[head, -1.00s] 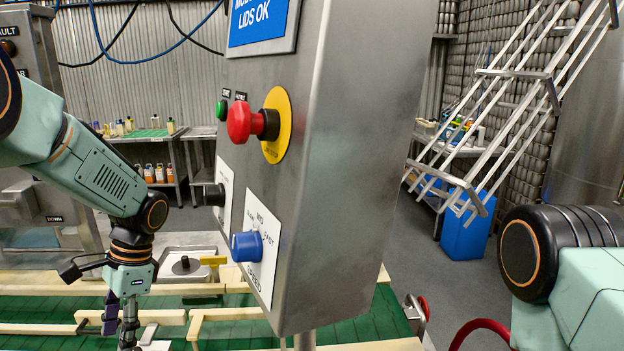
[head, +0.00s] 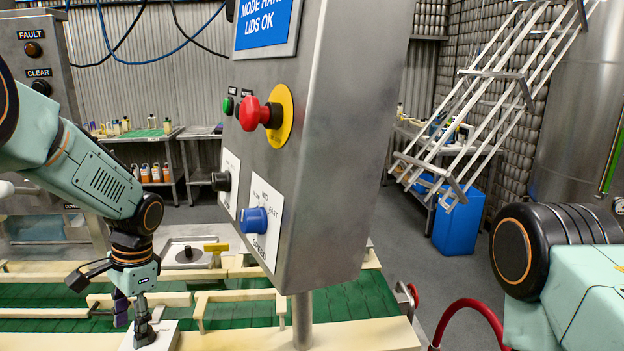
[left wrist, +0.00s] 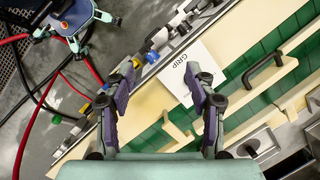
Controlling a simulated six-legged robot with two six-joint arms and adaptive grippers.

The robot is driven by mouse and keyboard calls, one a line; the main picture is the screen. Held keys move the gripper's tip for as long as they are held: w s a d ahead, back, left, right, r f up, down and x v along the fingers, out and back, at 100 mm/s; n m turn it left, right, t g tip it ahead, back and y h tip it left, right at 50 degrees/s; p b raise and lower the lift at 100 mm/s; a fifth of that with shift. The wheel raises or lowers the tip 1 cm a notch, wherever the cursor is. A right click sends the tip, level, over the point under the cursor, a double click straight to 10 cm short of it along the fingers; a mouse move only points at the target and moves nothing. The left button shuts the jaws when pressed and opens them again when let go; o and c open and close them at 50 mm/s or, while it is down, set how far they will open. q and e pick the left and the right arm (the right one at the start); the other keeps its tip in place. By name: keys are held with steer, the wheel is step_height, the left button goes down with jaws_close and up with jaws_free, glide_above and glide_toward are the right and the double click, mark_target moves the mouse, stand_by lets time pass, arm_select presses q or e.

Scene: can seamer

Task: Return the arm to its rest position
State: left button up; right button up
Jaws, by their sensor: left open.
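My left arm comes in from the left in the head view, bent downward at the wrist. My left gripper (head: 132,318) points down over the green conveyor and its pale rails, with its fingers partly cut off or hidden in that view. In the left wrist view the gripper (left wrist: 162,75) is open, its two purple-and-grey fingers apart with nothing held between them. A white card marked GRIP (left wrist: 190,72) lies beyond the fingers there. My right arm's black joint shows at the right of the head view; its gripper is out of view.
A grey control box (head: 325,150) on a post stands just right of the left arm, with a red stop button (head: 252,114) and a blue knob (head: 254,220). The green conveyor (head: 245,314) runs below. White stairs (head: 465,100) and a blue bin (head: 459,222) stand behind.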

arm_select(q)
steer(key=s+d+f+n+t+h+b, duration=0.1)
steer(key=s+d+f+n+t+b, duration=0.2)
steer(key=f, duration=0.7)
steer(key=s+d+f+n+t+h+b, duration=0.1)
steer(key=d+f+t+h+b, duration=0.15)
steer(key=d+f, duration=0.55)
steer(key=s+f+n+g+y+b, duration=0.1)
steer(key=s+f+n+g+b, duration=0.2)
steer(key=s+f+b, duration=1.2)
steer(key=s+a+f+g, duration=0.1)
steer(key=s+f, duration=0.9)
steer(key=s, duration=0.3)
steer(key=shift+f+b, duration=0.15)
steer(key=shift+b, duration=0.15)
steer(key=shift+s+d, duration=0.1)
